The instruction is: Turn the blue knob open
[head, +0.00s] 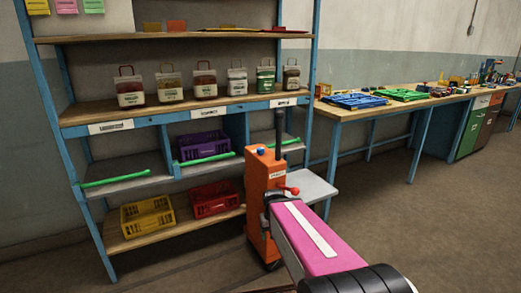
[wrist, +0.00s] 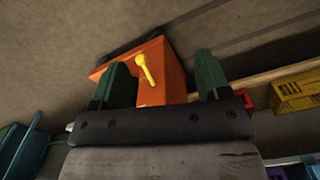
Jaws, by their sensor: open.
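The blue knob (head: 261,151) is a small blue piece on the top of an orange machine (head: 257,180). A red knob or lever (head: 291,190) sticks out from the machine's right side. In the wrist view the orange machine (wrist: 172,88) lies beyond my gripper (wrist: 162,62), with a yellow lever (wrist: 146,70) on its face. My gripper's two green fingers are wide apart, with nothing seen held between them. The blue knob does not show in the wrist view. In the head view my pink arm hides the gripper.
A blue-framed shelf (head: 186,105) with lidded jars stands behind and left of the machine. A yellow crate (head: 148,217) and a red crate (head: 214,199) sit on its lowest board. A grey platform (head: 312,188) adjoins the machine's right side. Open floor (head: 430,235) lies to the right.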

